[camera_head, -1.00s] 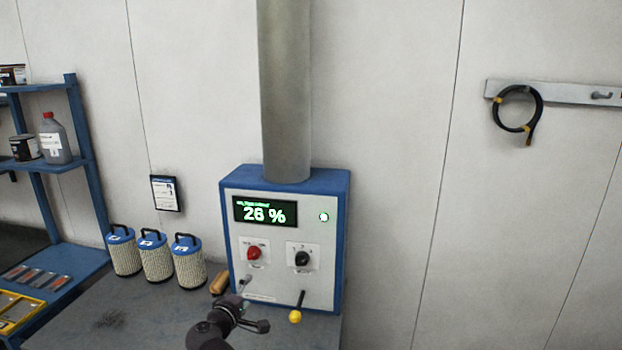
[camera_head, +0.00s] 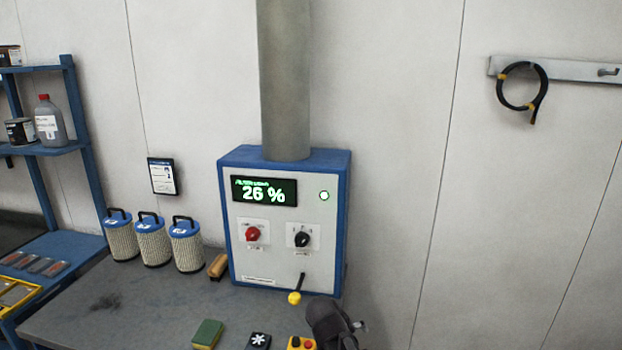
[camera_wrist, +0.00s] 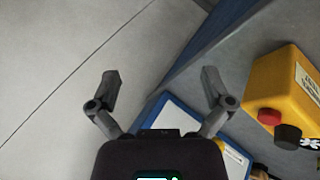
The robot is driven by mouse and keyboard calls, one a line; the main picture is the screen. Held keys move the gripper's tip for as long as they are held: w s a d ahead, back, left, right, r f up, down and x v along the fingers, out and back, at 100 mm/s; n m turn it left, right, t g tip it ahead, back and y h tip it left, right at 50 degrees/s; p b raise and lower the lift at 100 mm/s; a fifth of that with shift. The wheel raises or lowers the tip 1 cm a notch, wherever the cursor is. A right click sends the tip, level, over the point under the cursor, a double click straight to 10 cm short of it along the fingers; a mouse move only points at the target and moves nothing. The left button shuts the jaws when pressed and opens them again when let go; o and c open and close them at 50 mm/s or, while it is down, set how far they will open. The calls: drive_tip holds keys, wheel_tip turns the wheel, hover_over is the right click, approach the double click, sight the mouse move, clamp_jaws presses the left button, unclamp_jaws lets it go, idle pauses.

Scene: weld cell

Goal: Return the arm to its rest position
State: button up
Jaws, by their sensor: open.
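My gripper shows in the wrist view (camera_wrist: 160,88) with its two fingers spread apart and nothing between them. In the head view my dark wrist and gripper are at the lower edge, right of the yellow-tipped lever (camera_head: 295,298), and the fingertips are hard to make out. The blue and white control box (camera_head: 270,262) stands behind on the bench. Its display (camera_head: 264,192) reads 26 %, with a green light, a red knob (camera_head: 253,234) and a black knob (camera_head: 302,239) on the front.
Three filter cartridges (camera_head: 154,244) and a wooden-handled brush (camera_head: 218,266) stand left of the box. A green and yellow sponge (camera_head: 208,334) and a yellow button box (camera_wrist: 285,90) are near my gripper's side of the bench (camera_head: 150,305). A hose (camera_head: 522,90) hangs on the right wall.

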drive_tip(key=s+d+f+m+g+y+b, duration=0.3)
drive_tip(key=s+d+f+g+y, duration=0.1)
drive_tip(key=s, duration=0.4)
drive_tip(key=shift+d+f+m+y, duration=0.4)
drive_tip(key=shift+d+f+y, duration=0.3)
drive_tip(key=shift+d+f, duration=0.6)
drive_tip(key=shift+a, duration=0.1)
